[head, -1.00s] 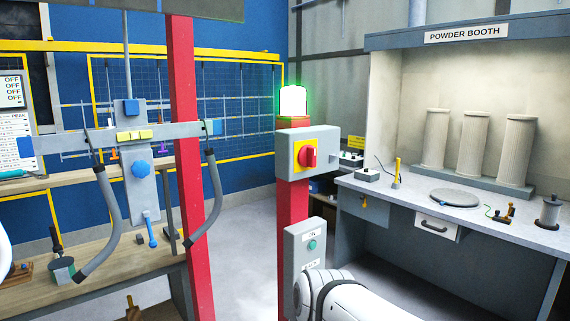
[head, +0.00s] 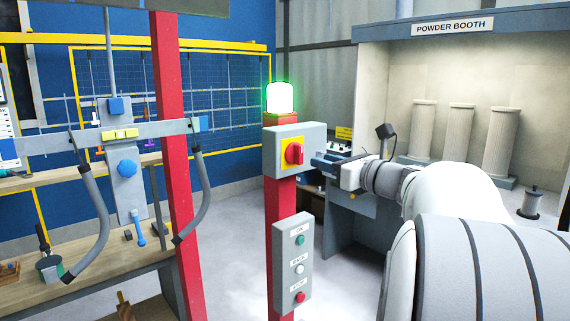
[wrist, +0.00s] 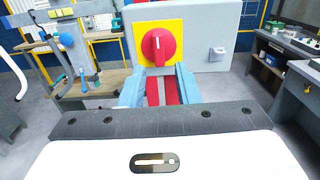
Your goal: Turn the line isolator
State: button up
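The line isolator is a red rotary knob (head: 294,153) on a yellow plate (head: 285,144), on the face of a grey box (head: 308,140) mounted on a red post. In the wrist view the knob (wrist: 166,48) is straight ahead, with its grip bar upright and a pale mark near the top. My gripper (head: 322,163) is just right of the box in the head view. In the wrist view my gripper (wrist: 159,75) has its two blue fingers apart, below and short of the knob, with nothing between them but a view of the red post.
A lit lamp with a green glow (head: 280,97) tops the post. A button panel (head: 292,262) with green, white and red buttons hangs below the box. A wooden bench (head: 110,262) and hanging fixture stand left. The powder booth (head: 450,28) is right.

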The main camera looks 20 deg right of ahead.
aim_at(301, 155)
jog(key=x, duration=0.7)
jog(key=shift+w+a+f, duration=0.1)
jog(key=c, duration=0.6)
jog(key=n, duration=0.9)
jog(key=shift+n, duration=0.4)
jog(key=n, duration=0.7)
jog(key=shift+o, duration=1.4)
jog(key=shift+n, duration=0.5)
jog(key=o, duration=0.6)
jog(key=shift+c, duration=0.2)
